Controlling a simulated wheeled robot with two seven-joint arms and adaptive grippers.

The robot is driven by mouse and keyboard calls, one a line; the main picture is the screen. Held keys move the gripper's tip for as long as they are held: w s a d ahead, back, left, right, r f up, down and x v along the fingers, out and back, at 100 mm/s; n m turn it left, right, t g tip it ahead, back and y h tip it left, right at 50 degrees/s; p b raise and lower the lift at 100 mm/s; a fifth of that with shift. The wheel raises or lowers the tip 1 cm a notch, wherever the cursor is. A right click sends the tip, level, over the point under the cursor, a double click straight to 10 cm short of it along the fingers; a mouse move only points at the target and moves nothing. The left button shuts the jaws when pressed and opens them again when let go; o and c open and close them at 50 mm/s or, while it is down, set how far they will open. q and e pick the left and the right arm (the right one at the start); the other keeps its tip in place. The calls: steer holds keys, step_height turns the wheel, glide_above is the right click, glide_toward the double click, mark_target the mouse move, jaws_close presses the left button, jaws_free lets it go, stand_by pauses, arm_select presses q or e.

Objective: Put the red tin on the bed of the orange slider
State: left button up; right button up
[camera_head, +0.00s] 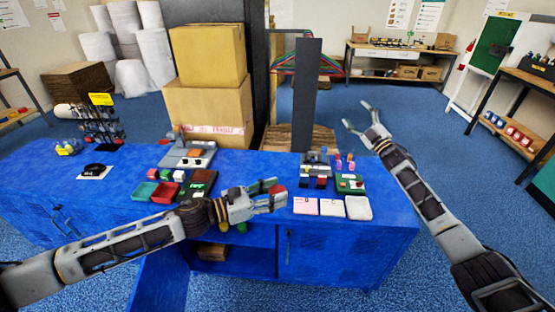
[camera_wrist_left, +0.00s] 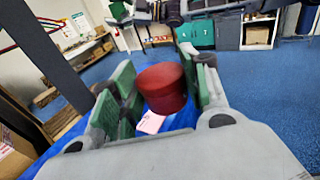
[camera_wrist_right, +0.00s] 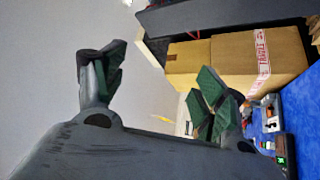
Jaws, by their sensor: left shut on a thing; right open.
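A round red tin (camera_head: 277,189) is in my left gripper (camera_head: 274,193), above the front edge of the blue table. In the left wrist view the red tin (camera_wrist_left: 162,88) sits between the green finger pads, shut on it. A grey device with an orange part (camera_head: 195,153) stands at the table's back left; this may be the orange slider, but it is too small to be sure. The orange part also shows in the right wrist view (camera_wrist_right: 268,112). My right gripper (camera_head: 356,115) is open and empty, raised beyond the table's right end.
Green (camera_head: 145,191) and red (camera_head: 165,192) trays and a dark green device (camera_head: 197,185) lie left of my left gripper. More devices stand behind three pale pads (camera_head: 333,207) at right. Cartons (camera_head: 207,112) stand behind the table. Blue table top is clear mid-table (camera_head: 250,165).

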steer(key=s+a+r+n+g+y, duration=0.35)
steer(key=a+r+n+y, duration=0.2)
steer(key=a, duration=0.45)
steer(key=s+a+r+n+g+y, duration=0.2)
steer(key=a+r+n+g+y, duration=0.25)
steer(key=a+r, duration=0.4)
steer(key=s+a+r+n+g+h, duration=0.1)
steer(key=s+a+n+g, duration=0.45)
steer(key=a, duration=0.35)
steer(key=s+a+r+n+g+h, duration=0.1)
steer(key=s+a+r+n+g, duration=0.1)
steer(key=s+a+n+g, duration=0.35)
steer(key=s+a+f+n+g+h, duration=0.25)
steer(key=s+a+h, duration=0.2)
steer(key=s, duration=0.25)
steer(key=s+a+f+n+g+h, duration=0.1)
steer(key=s+a+f+h, duration=0.3)
steer(key=s+a, duration=0.15)
steer(key=s+d+f+t+h, duration=0.1)
steer(key=d+f+h, duration=0.3)
steer(key=d+h, duration=0.1)
steer(key=d+f+t+h, duration=0.2)
steer(key=d+h, duration=0.3)
steer(key=d, duration=0.3)
steer(key=shift+s+d+f, duration=0.3)
steer(key=shift+s+f, duration=0.1)
steer(key=shift+f, duration=0.5)
